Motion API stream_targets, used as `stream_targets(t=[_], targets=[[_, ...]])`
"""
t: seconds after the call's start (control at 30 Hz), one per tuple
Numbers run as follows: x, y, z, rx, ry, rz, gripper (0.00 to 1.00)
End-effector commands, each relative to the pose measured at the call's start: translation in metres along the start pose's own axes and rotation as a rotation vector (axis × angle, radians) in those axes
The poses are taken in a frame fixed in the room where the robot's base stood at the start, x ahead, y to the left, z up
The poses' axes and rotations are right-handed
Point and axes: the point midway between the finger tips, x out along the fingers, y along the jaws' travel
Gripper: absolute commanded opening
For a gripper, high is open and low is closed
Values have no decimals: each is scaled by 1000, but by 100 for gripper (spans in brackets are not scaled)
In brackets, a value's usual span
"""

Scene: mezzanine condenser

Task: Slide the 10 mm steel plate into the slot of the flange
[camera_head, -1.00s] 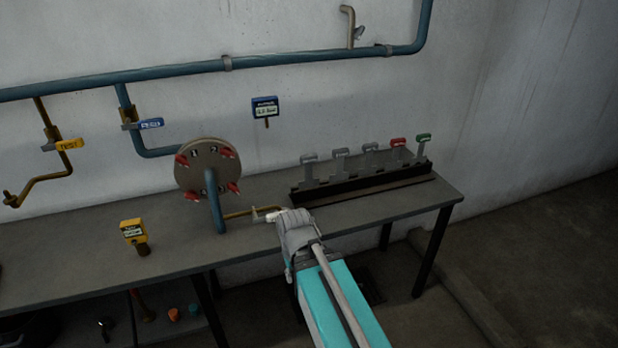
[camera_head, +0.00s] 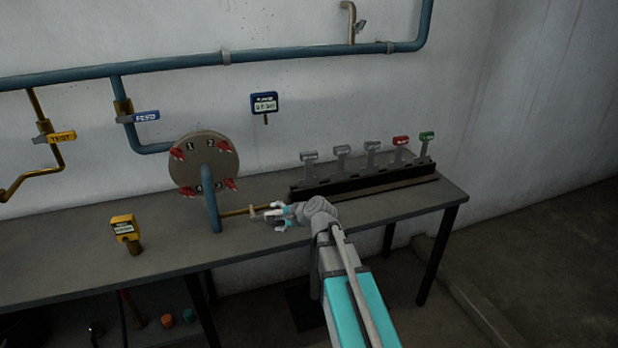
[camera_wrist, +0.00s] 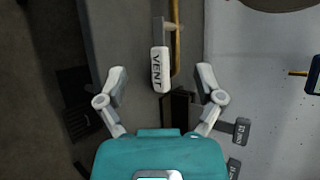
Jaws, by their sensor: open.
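The round flange (camera_head: 187,163) stands at the back of the bench, with numbers and red clamps on its face; I cannot make out its slot. A rack (camera_head: 365,183) on the right holds upright plates with grey handles (camera_head: 341,151), a red handle (camera_head: 400,141) and a green handle (camera_head: 426,135). I cannot tell which plate is 10 mm. My gripper (camera_head: 274,214) is open beside the flange's brass pipe (camera_head: 238,212). In the wrist view, a white VENT handle (camera_wrist: 161,70) lies between the spread fingers of my gripper (camera_wrist: 161,73), apparently touching neither.
A yellow-tagged fitting (camera_head: 124,229) stands on the bench (camera_head: 75,259). A blue pipe (camera_head: 211,200) rises in front of the flange. FEED (camera_head: 139,117) and yellow (camera_head: 55,138) valve handles are on the left wall pipes. The bench's left front is clear.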

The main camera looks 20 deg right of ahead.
Motion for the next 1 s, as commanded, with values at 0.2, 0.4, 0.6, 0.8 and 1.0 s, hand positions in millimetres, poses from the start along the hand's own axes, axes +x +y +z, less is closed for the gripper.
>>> stream_targets(t=[0.2,0.4,0.6,0.8,1.0], targets=[[6,-44,-65,481,6,-314,86],[-8,-72,-131,922,-35,-586,86],[-24,-83,-178,1224,-87,-766,86],[-31,-85,-192,1322,-109,-824,86],[-31,-86,-191,1323,-110,-824,86]])
